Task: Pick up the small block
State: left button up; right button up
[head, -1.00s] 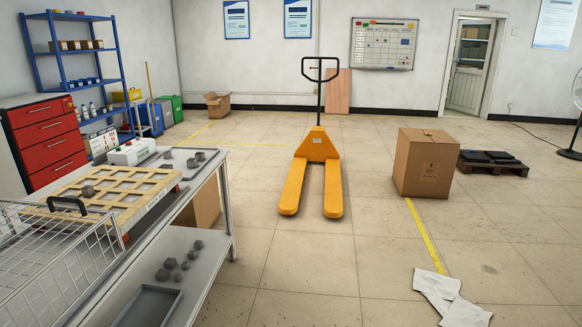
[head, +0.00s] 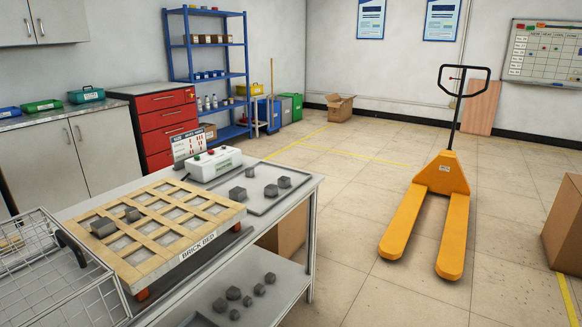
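Several dark grey blocks are in view, and I cannot tell which one is the small block. A larger block (head: 104,227) and a smaller block (head: 133,214) rest on the wooden grid of the brick bed (head: 187,252). Neither of my grippers is in view.
A wire basket (head: 60,280) with a black handle stands at the front left. A white control box (head: 214,163) stands behind the brick bed. A yellow pallet jack (head: 436,205) and a cardboard box (head: 565,225) stand to the right. The floor between table and jack is clear.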

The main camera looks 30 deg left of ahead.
aim_at(249, 172)
jog(key=i+u, duration=0.25)
jog(key=i+l+u, duration=0.25)
jog(key=i, duration=0.2)
jog(key=i+l+u, duration=0.45)
jog(key=u, duration=0.25)
jog(key=i+l+u, duration=0.3)
jog(key=u, duration=0.15)
jog(key=i+l+u, duration=0.3)
jog(key=l+u, duration=0.2)
jog(key=i+l+u, duration=0.15)
jog(key=l+u, duration=0.3)
jog(key=i+l+u, duration=0.1)
jog(key=l+u, duration=0.2)
jog(key=u, duration=0.15)
jog(key=l+u, duration=0.3)
jog(key=u, duration=0.15)
jog(key=l+u, duration=0.45)
jog(key=l, duration=0.2)
